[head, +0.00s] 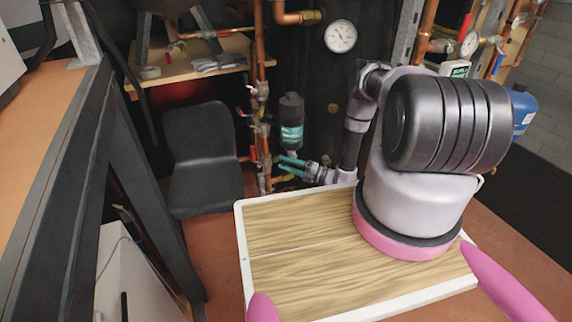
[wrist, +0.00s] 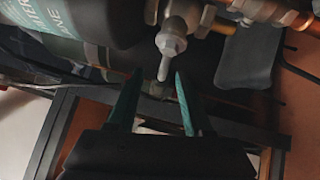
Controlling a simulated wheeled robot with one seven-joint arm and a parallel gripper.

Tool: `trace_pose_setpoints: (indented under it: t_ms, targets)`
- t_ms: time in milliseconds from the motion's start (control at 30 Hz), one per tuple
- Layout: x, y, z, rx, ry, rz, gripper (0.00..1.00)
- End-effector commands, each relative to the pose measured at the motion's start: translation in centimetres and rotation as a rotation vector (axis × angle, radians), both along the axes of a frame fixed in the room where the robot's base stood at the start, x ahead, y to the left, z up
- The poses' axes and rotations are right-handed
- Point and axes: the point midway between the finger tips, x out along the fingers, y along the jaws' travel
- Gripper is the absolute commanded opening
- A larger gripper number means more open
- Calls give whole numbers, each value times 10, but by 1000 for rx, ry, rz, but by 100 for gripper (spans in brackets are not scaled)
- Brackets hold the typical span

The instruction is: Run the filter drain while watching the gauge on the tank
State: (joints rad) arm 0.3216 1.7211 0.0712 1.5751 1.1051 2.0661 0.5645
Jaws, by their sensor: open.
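The filter (head: 291,120) is a black canister with a teal label, upright beside the copper pipes in the head view. In the wrist view, its dark body (wrist: 85,22) fills the top left. A pale grey drain nozzle (wrist: 168,45) shows there, its narrow tip between my fingertips or just beyond them; I cannot tell whether they touch it. My gripper (head: 281,163) is open, its teal fingers just below the filter. The fingers also show in the wrist view (wrist: 158,74). The round white gauge (head: 340,36) is unobstructed on the dark tank (head: 318,75), its reading too small to tell.
Vertical copper pipes with red-handled valves (head: 254,113) stand left of the filter. A black chair (head: 203,155) is at the left, below a wooden shelf (head: 195,68). Another gauge (head: 469,43) and a blue vessel (head: 523,110) are at the right. A wooden bench (head: 45,135) stands at the left.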

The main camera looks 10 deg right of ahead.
Motion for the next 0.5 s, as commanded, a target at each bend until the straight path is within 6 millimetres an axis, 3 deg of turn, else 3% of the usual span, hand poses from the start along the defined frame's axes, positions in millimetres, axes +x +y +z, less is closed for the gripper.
trace_pose_setpoints:
  t_ms: [167,200,333,500]
  targets:
    - [0,0,0,0,0,0,51]
    - [0,0,0,0,0,0,47]
    - [0,0,0,0,0,0,0]
    - [0,0,0,-5,-2,0,0]
